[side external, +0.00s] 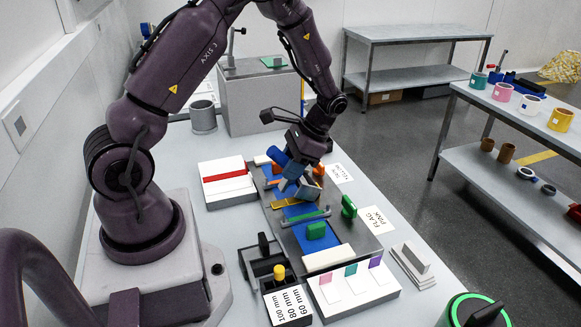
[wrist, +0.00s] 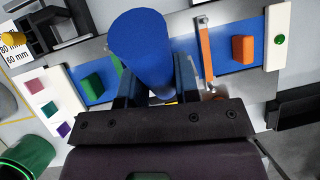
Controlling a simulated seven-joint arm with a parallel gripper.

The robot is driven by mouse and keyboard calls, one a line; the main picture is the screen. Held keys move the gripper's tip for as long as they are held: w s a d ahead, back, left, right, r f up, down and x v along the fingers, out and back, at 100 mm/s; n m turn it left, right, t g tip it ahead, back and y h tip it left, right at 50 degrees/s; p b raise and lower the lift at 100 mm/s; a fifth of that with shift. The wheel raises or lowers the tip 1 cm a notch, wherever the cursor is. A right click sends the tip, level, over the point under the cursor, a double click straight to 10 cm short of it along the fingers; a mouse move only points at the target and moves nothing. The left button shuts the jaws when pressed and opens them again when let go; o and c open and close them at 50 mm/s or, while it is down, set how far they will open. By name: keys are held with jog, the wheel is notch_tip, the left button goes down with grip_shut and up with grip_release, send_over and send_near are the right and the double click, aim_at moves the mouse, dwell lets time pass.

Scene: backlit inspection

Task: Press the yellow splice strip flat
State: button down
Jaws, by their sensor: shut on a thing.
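The yellow splice strip (side external: 285,203) lies across the blue web (side external: 298,211) on the bench fixture, just below my gripper in the side view. My gripper (side external: 297,185) is low over the web, close to the strip. It is shut on a blue cylinder, whose round end (side external: 277,156) sticks out to the upper left. In the wrist view the blue cylinder (wrist: 140,45) stands between the two fingers (wrist: 158,85) and hides most of what lies below. Only a sliver of yellow shows beneath it. I cannot tell whether the cylinder touches the strip.
A green clamp bar (side external: 305,217) and green block (side external: 315,230) sit on the near side of the strip. An orange bar (wrist: 205,55) and orange block (wrist: 243,49) lie on the other side. A white tray with coloured tabs (side external: 345,290) and a length gauge (side external: 275,275) are nearer.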

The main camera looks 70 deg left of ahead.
jog(key=shift+s+r, duration=0.3)
jog(key=shift+r, duration=0.95)
jog(key=shift+s+r, duration=0.35)
jog(key=shift+r, duration=0.85)
jog(key=shift+s+r, duration=0.3)
jog(key=shift+r, duration=0.95)
jog(key=w+d, duration=0.4)
jog(key=d, duration=0.3)
jog(key=w+d, duration=0.3)
jog(key=d, duration=0.5)
jog(key=shift+w+r+n, duration=0.2)
jog(key=shift+w+n, duration=0.1)
jog(key=shift+w, duration=0.1)
jog(key=shift+a, duration=0.1)
